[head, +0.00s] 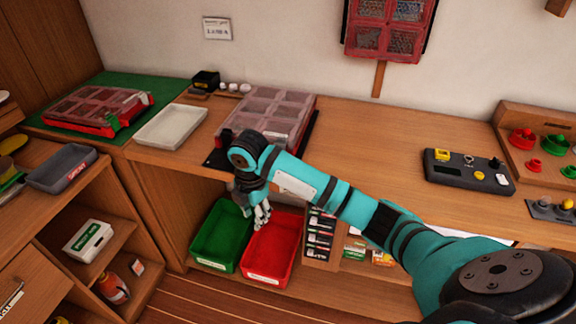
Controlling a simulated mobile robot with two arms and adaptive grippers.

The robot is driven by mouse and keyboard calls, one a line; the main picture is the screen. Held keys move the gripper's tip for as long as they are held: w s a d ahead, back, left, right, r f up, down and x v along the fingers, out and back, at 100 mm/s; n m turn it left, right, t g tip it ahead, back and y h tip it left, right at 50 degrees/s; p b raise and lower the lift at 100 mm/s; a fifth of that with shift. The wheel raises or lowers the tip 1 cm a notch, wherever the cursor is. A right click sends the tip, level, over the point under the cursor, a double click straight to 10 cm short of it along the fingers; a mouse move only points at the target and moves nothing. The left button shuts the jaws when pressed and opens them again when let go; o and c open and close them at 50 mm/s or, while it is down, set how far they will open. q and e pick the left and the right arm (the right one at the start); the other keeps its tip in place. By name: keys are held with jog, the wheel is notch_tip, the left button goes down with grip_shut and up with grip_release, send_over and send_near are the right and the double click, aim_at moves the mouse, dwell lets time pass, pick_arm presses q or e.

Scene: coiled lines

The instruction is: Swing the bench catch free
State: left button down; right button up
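A case with a clear, compartmented lid (272,112) lies on a black mat on the bench. A small red part (224,137) shows at its front left corner; it may be the catch, but my arm is close to it and its position is unclear. My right arm reaches in from the lower right and passes in front of the case's front edge. My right gripper (259,214) points down in front of the bench edge, above the bins and apart from the case. Its fingers are too small to tell whether they are open. My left gripper is out of view.
A green bin (222,232) and a red bin (277,245) stand below the gripper. A white tray (170,126) and a second case (95,108) on a green mat lie to the left. A red case (389,28) hangs on the wall. The bench middle is mostly clear.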

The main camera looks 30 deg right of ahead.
jog(key=w+d+r+n, duration=0.2)
jog(key=w+d+r, duration=0.1)
jog(key=d+r, duration=0.6)
jog(key=w+d+r+n, duration=0.2)
jog(key=w+d+r, duration=0.3)
jog(key=r, duration=0.7)
jog(key=shift+g, duration=0.3)
jog(key=f, duration=0.6)
jog(key=f+p, duration=0.1)
jog(key=f, duration=0.4)
jog(key=s+d+f+p, duration=0.1)
jog(key=f, duration=0.5)
jog(key=shift+f, duration=0.3)
grip_shut()
